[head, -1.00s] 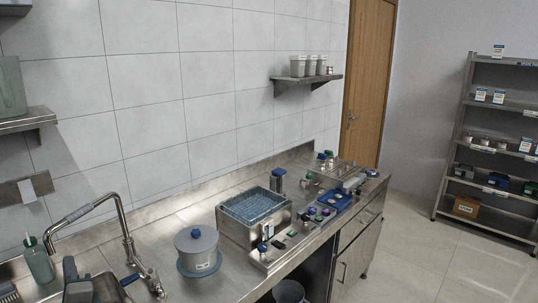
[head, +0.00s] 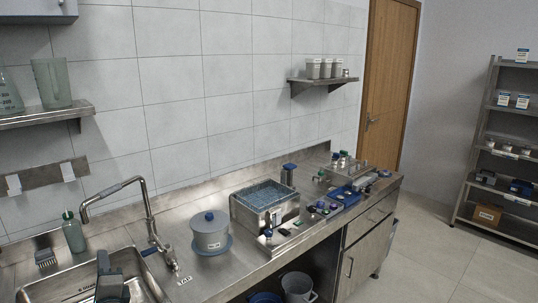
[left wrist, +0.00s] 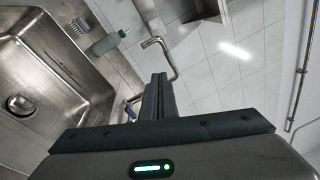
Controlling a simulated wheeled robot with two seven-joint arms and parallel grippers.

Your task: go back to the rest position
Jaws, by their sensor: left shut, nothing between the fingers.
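My left gripper (head: 103,256) is dark grey and shows at the bottom left of the head view, in front of the sink basin. In the left wrist view its fingers (left wrist: 159,80) are together with nothing between them. The steel sink (head: 145,275) is partly hidden behind the gripper. The curved tap (head: 150,225) stands to the right of the gripper in the head view. My right gripper is in neither view.
A green-capped bottle (head: 74,233) and a brush (head: 46,258) stand behind the sink. A lidded grey pot (head: 209,236) and a steel bath (head: 264,195) stand on the counter (head: 200,272). The floor (head: 430,260) at right is clear.

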